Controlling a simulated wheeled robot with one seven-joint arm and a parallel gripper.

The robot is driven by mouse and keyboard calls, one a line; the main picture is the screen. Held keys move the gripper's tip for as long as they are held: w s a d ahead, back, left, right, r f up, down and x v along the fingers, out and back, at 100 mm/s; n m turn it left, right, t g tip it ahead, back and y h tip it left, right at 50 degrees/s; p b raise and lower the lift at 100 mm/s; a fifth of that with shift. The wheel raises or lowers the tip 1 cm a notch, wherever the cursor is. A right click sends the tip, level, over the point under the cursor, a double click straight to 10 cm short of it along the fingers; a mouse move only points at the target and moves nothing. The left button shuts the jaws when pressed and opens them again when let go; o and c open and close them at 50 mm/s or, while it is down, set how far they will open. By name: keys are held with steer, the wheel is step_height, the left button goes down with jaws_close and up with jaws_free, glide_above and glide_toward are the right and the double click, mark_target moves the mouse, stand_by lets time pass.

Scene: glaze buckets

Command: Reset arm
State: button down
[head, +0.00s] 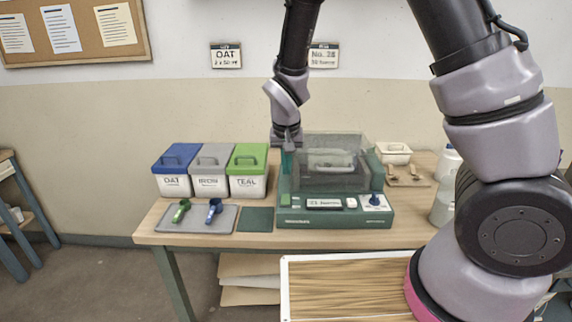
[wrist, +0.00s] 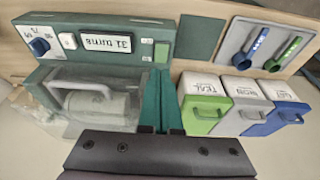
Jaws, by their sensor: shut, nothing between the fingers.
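My gripper (head: 288,146) is at the left end of the green machine (head: 335,222), close above its left side, with the arm reaching down from the top of the head view. In the wrist view my gripper (wrist: 161,105) points at the machine's left side, its fingers together and empty. Whether the fingers touch the machine is unclear. The machine has a clear cover (head: 335,165) with a drum inside, a display reading about "31 turns", a white button and a blue dial.
Three lidded buckets, blue (head: 173,185), grey (head: 210,185) and green (head: 247,187), stand left of the machine. A grey tray (head: 222,226) holds a green and a blue scoop. A dark green mat (head: 256,220) lies beside it. A white tub (head: 394,153) and bottles are right.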

steer(key=s+d+r+m+t+y, duration=0.1)
steer(key=d+r, duration=0.6)
steer(key=r, duration=0.2)
steer(key=s+d+r+m+y, duration=0.1)
steer(key=d+r+y, duration=0.1)
steer(key=d+r, duration=0.6)
steer(key=s+d+r+t, duration=0.1)
steer(key=s+d+r, duration=0.3)
steer(key=s+r, duration=0.2)
steer(key=s+d+r+m+t, duration=0.1)
steer(key=s+d+r+t, duration=0.1)
steer(key=s+r, duration=0.5)
steer(key=shift+s+d+r+m+h, duration=0.15)
steer(key=shift+s+d+m+h, duration=0.2)
steer(key=shift+d, duration=0.55)
steer(key=shift+w, duration=0.15)
stand_by(3.2)
